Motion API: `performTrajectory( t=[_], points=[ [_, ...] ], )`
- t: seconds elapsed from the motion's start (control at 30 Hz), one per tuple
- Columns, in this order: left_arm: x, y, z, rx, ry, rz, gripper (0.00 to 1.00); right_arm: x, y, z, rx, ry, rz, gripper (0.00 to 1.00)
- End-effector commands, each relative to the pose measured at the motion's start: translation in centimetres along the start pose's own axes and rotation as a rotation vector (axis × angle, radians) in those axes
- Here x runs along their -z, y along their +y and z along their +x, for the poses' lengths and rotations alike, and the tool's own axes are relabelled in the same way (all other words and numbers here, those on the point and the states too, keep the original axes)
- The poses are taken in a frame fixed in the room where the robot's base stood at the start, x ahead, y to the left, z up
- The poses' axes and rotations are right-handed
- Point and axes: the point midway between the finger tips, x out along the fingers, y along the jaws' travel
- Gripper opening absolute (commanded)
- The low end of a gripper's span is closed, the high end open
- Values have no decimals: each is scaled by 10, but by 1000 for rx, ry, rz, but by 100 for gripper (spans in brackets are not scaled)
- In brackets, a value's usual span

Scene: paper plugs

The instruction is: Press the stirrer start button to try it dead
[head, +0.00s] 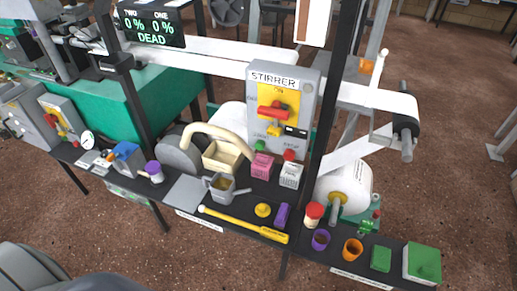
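The grey stirrer control box (302,92) stands upright behind the long dark bench, marked STIRRER at its top. Its red handle (273,112) lies roughly level on a yellow plate, below the word ON. A green button (260,146) is at the box's lower left and a red button (289,155) at its lower right. The small lettering above the buttons is too blurred to read. A pink block (262,166) and a white block (291,175) stand just in front of the buttons. Neither of my grippers is in view.
A display (153,27) reads 0 %, 0 % and DEAD. A dark post (328,110) rises right of the box. A grey can (222,188), a yellow bar (243,223) and small coloured items crowd the bench (185,191). Another red-handled box (60,117) stands left.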

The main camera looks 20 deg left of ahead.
Motion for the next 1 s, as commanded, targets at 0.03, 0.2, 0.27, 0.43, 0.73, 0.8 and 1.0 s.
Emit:
performTrajectory(
  t=[0.03,0.2,0.27,0.43,0.73,0.8,1.0],
  points=[
    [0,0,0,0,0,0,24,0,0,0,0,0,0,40],
    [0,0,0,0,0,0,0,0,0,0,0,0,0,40],
    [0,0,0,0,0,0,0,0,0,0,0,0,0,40],
    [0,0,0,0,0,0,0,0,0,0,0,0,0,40],
    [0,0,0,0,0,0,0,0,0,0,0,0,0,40],
    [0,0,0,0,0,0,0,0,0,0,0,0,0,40],
    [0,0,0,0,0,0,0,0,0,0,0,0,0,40]
  ],
)
